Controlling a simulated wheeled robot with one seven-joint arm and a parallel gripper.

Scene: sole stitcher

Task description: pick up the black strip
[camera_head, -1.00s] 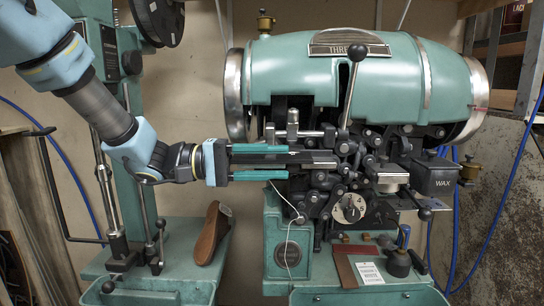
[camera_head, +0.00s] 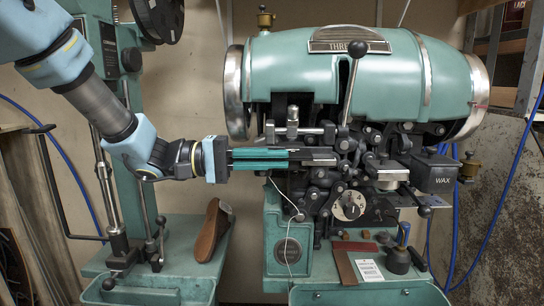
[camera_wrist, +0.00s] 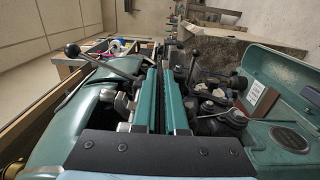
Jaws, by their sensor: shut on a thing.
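The black strip (camera_head: 316,156) is a thin, dark, flat piece lying level at the left side of the sewing machine's mechanism. My gripper (camera_head: 287,157) reaches in from the left, with its two long teal fingers closed together around the strip's left part. The strip's right part sticks out past the fingertips towards the machine, and its far end merges with dark metal parts. In the wrist view my gripper (camera_wrist: 161,72) shows both fingers with a narrow dark gap between them. I cannot tell there how much of the strip lies between them.
The teal machine body (camera_head: 390,78) hangs over the strip, with levers and rods crowded to the right. A metal post (camera_head: 293,118) stands just above the fingers. A thread hangs below the fingers.

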